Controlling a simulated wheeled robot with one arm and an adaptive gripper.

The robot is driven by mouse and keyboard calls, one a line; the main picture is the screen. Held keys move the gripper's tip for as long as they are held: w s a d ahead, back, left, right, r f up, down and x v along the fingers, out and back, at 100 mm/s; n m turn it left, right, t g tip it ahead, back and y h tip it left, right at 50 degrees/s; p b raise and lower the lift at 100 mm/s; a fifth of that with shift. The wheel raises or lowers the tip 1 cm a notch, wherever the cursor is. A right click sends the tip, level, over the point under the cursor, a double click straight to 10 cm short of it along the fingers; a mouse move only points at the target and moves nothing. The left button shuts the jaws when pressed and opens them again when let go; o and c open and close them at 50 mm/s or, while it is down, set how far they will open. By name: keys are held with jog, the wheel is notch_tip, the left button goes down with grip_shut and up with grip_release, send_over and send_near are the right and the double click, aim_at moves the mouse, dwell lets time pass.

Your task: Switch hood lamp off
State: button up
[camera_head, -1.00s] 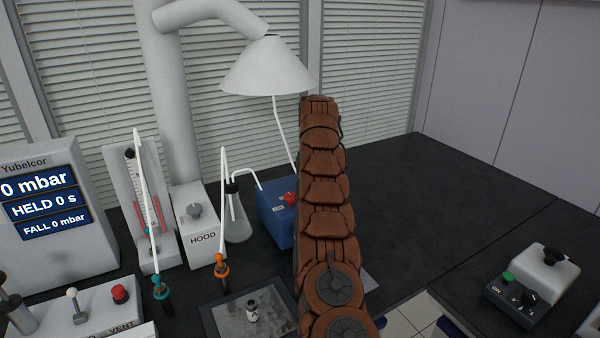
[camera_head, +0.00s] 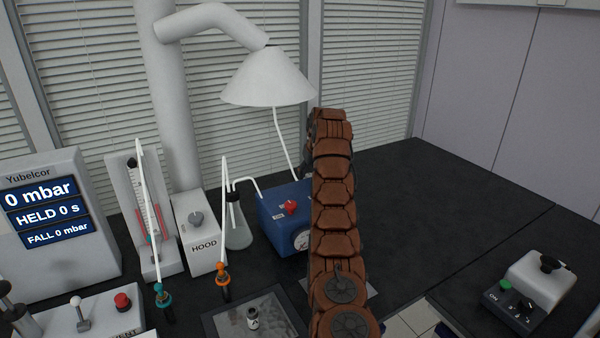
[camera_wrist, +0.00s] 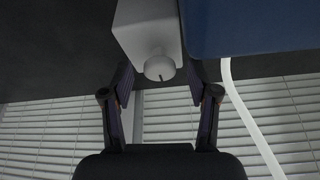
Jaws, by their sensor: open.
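In the wrist view, which looks upside down, a white box (camera_wrist: 148,25) carries a pale round knob (camera_wrist: 158,68) with a dark mark. My open gripper (camera_wrist: 161,78) has one finger on each side of the knob in the picture; I cannot tell whether either touches it. No lamp light is clearly visible.
A blue unit (camera_head: 272,222) with a red knob and gauge stands beside my arm; its blue side (camera_wrist: 250,25) is close in the wrist view. A flask (camera_head: 238,228) stands left of it. A shallow tray (camera_head: 275,312) lies in front.

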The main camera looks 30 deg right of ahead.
jog(key=shift+d+r+n+y+p, duration=0.1)
jog(key=shift+n+y+p, duration=0.25)
jog(key=shift+n+p, duration=1)
jog(key=shift+d+r+n+y+p, duration=0.1)
jog(key=shift+n+y+p, duration=0.3)
jog(key=shift+p, duration=1.7)
jog(key=shift+n+p, duration=0.45)
jog(key=shift+p, duration=0.2)
